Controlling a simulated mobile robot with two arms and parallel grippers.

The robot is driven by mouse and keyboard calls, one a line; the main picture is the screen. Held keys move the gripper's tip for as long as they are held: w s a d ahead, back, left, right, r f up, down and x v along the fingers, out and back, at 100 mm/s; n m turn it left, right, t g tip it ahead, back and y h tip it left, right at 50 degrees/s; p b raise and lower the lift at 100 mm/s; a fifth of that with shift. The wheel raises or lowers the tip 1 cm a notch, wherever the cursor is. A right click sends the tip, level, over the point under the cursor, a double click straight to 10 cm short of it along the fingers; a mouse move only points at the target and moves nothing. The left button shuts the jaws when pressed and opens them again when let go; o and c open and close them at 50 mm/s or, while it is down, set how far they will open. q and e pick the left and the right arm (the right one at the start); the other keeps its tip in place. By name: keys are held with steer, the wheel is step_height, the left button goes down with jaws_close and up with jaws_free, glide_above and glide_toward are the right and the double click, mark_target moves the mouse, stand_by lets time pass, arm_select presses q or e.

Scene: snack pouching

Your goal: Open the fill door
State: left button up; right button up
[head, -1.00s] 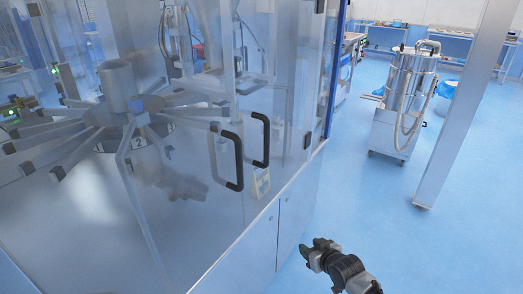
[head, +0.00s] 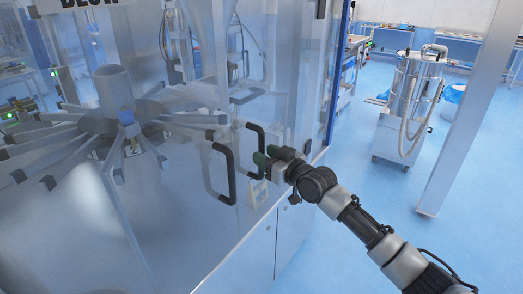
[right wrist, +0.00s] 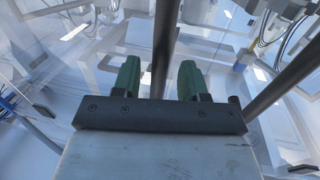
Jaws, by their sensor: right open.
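The machine's clear door panels (head: 185,215) carry two black bar handles side by side, a left handle (head: 229,172) and a right handle (head: 262,133). The doors look closed. My right gripper (head: 267,156) is open, its green fingertips close beside the right handle. In the right wrist view the open gripper (right wrist: 158,80) has one dark handle bar (right wrist: 166,42) in line with the gap between its fingers. A second dark bar (right wrist: 285,82) runs at the right. I cannot tell whether the fingers touch a bar. My left gripper is not in view.
Behind the clear panels is a rotary carousel (head: 128,128) with radiating arms. A steel vacuum unit (head: 409,110) stands on the floor at right, near a grey post (head: 462,115).

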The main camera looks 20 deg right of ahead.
steer(key=shift+x, duration=1)
jaws_close()
